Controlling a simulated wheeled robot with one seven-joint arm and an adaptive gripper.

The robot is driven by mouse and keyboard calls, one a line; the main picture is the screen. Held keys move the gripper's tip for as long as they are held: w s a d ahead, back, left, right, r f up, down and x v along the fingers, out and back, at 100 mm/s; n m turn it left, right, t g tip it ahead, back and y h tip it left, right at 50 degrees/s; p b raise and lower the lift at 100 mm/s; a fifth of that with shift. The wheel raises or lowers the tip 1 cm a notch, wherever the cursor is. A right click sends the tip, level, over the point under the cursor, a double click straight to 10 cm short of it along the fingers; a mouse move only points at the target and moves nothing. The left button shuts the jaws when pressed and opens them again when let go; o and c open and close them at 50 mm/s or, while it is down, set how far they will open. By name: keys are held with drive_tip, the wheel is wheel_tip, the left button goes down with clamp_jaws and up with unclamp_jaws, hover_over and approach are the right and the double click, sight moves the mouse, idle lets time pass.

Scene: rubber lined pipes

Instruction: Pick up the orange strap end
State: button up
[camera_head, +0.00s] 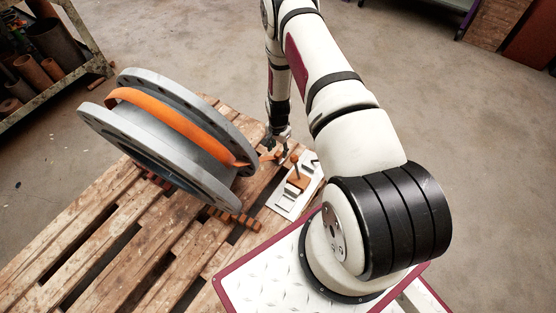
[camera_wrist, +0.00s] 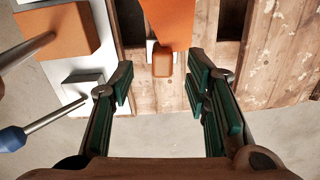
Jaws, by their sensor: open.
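The orange strap (camera_head: 168,112) lies around the grey flanged pipe spool (camera_head: 185,140) on the pallet. Its loose part leaves the spool at the lower right and runs toward my gripper (camera_head: 281,143). In the wrist view, the broad orange strap (camera_wrist: 168,18) comes down from the top and a smaller orange strap end (camera_wrist: 163,63) shows below it, with a pale piece beside it. My gripper (camera_wrist: 162,82) is open, with one green-padded finger on each side of the strap end. No contact shows. In the head view the strap end is partly hidden by my gripper.
A white tray (camera_head: 286,205) with an orange block (camera_head: 297,181) and tools lies on the pallet (camera_head: 140,240), close right of my gripper. In the wrist view, rod-like tools and a blue part (camera_wrist: 12,139) are at the left. A rack of pipes (camera_head: 45,65) stands far left.

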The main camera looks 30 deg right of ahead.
sight(278, 153)
drive_tip(key=shift+w+d+f+b, duration=0.1)
drive_tip(key=shift+f+b, duration=0.65)
drive_tip(key=shift+f, duration=0.7)
drive_tip(key=shift+w+d+f+b, duration=0.1)
drive_tip(key=shift+f+b, duration=0.65)
drive_tip(key=shift+f, duration=0.7)
clamp_jaws()
